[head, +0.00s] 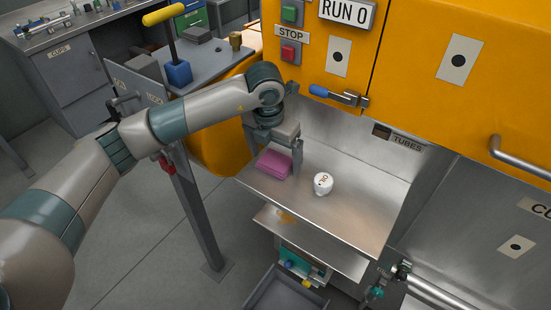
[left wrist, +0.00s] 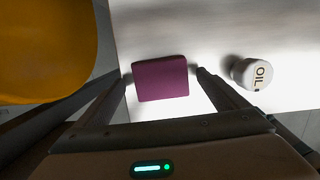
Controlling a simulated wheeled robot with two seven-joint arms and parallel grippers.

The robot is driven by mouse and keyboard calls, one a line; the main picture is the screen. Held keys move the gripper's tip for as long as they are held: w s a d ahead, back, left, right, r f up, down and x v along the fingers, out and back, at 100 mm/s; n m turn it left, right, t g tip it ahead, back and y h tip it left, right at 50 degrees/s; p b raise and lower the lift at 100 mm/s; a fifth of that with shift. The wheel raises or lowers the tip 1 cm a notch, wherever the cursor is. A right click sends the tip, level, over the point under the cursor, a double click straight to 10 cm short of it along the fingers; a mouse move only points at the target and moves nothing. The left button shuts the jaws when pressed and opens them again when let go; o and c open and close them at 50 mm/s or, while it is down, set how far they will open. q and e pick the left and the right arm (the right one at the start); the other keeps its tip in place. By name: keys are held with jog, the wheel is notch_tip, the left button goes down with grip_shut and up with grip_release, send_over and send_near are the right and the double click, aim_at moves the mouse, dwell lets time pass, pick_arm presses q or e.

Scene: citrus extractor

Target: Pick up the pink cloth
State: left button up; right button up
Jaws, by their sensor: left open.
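The pink cloth (head: 275,164) is a folded pad lying on the metal shelf (head: 355,212), near its left end. In the left wrist view the cloth (left wrist: 160,78) looks purple and lies between the two fingertips. My left gripper (head: 272,162) is open and points down at the cloth, one finger on each side of it. In the left wrist view the left gripper (left wrist: 162,75) shows a narrow gap to the cloth on the right; contact on the left cannot be told. My right gripper is not in view.
A white container marked OIL (left wrist: 250,73) stands right of the cloth; it also shows in the head view (head: 322,184). The orange machine body (head: 415,60) rises behind, with a blue-tipped latch handle (head: 338,95). A grey side table (head: 205,62) stands at the left.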

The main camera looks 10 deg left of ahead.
aim_at(275, 160)
pick_arm(q)
jog(key=shift+f, duration=0.15)
jog(key=shift+c, duration=0.3)
jog(key=c, duration=1.1)
jog(key=shift+r+b, duration=0.4)
jog(key=shift+r, duration=0.1)
notch_tip(275, 160, up, 9)
jog(key=b, duration=0.3)
